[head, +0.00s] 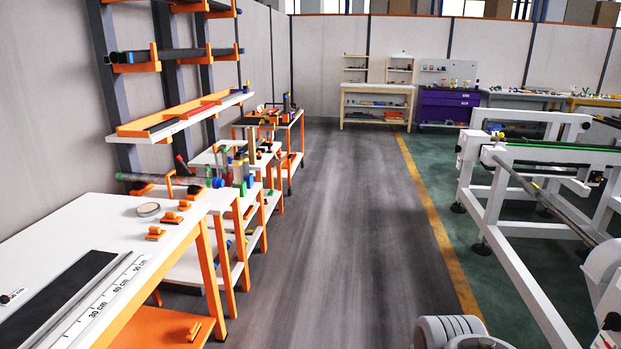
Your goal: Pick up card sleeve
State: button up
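I cannot make out for sure which thing is the card sleeve. A small pale ring-shaped piece (148,209) lies flat on the white table top (95,222) at the left. A grey tube (140,178) lies across the left side behind that table, with a blue part near its right end. My gripper is not in view, and nothing visible is being held.
Orange clamp-like blocks (172,218) and a black strip with a centimetre scale (104,300) lie on the near table. Tall shelves (182,108) stand behind. A white frame machine (480,200) fills the right. The grey floor aisle (340,230) is clear.

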aim_at(250, 131)
jog(key=u, duration=0.15)
jog(key=i, duration=2.45)
jog(key=u, duration=0.6)
jog(key=i, duration=0.75)
jog(key=u, duration=0.05)
